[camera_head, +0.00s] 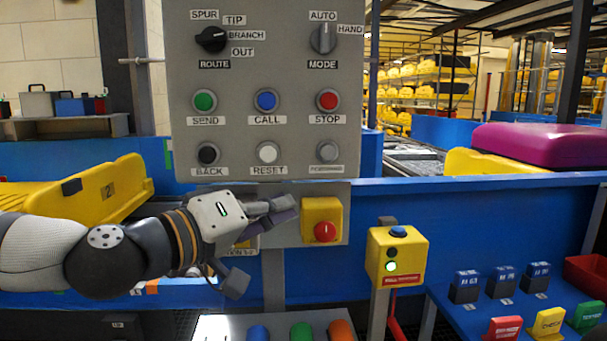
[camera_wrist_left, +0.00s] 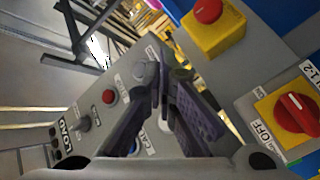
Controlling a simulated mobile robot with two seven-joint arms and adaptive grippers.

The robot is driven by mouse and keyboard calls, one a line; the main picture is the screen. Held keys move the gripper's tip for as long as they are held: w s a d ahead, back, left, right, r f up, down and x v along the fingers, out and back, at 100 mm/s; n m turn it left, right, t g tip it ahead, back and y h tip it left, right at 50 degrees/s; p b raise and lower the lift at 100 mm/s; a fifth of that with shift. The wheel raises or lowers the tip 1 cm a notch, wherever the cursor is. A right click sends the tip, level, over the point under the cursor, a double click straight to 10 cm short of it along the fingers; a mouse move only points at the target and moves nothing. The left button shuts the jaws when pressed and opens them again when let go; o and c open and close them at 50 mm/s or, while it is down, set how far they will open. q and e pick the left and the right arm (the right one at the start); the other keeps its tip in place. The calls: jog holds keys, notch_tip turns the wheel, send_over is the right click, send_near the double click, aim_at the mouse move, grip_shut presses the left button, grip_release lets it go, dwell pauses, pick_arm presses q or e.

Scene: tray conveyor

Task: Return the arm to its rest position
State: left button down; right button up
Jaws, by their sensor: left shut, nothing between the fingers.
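In the head view my left arm comes in from the left. Its gripper (camera_head: 284,206) is shut and empty, just below the grey control panel (camera_head: 285,80) and left of the yellow box with a red stop button (camera_head: 324,231). In the left wrist view the dark fingers (camera_wrist_left: 165,72) come together at their tips with nothing between them. I cannot tell how far the fingertips are from the panel behind them. The gripper partly hides a yellow-backed rotary switch (camera_wrist_left: 295,112), which shows with a red knob in the wrist view. My right gripper is not in view.
A yellow button box (camera_head: 397,257) stands on a post to the right. A blue shelf at the lower right carries several labelled blocks (camera_head: 466,288) and a red bin (camera_head: 586,272). A yellow tray (camera_head: 133,178) lies at left behind my arm. A magenta case (camera_head: 540,145) sits at right.

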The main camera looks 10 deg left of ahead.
pick_arm(q)
jog(key=s+d+f+g+y, duration=0.1)
jog(key=s+f+g, duration=0.25)
jog(key=f, duration=0.65)
jog(key=s+d+f+m+g+y, duration=0.15)
jog(key=s+f, duration=0.35)
jog(key=f, duration=0.6)
jog(key=s+d+f+n+g, duration=0.15)
jog(key=s+f+g, duration=0.25)
jog(key=f, duration=0.6)
jog(key=s+a+f+m+g+y, duration=0.2)
jog(key=s+a+f+g+y, duration=0.15)
jog(key=s+f, duration=0.85)
jog(key=s+a+f+g+y, duration=0.1)
jog(key=s+a+f+g, duration=0.1)
jog(key=s+a, duration=0.3)
jog(key=s+a+f+m+g+y, duration=0.1)
jog(key=s+a, duration=0.4)
jog(key=s, duration=0.6)
jog(key=shift+s+a+f+g+y, duration=0.25)
jog(key=shift+f+g+y, duration=0.3)
jog(key=shift+g, duration=0.3)
jog(key=shift+w, duration=0.1)
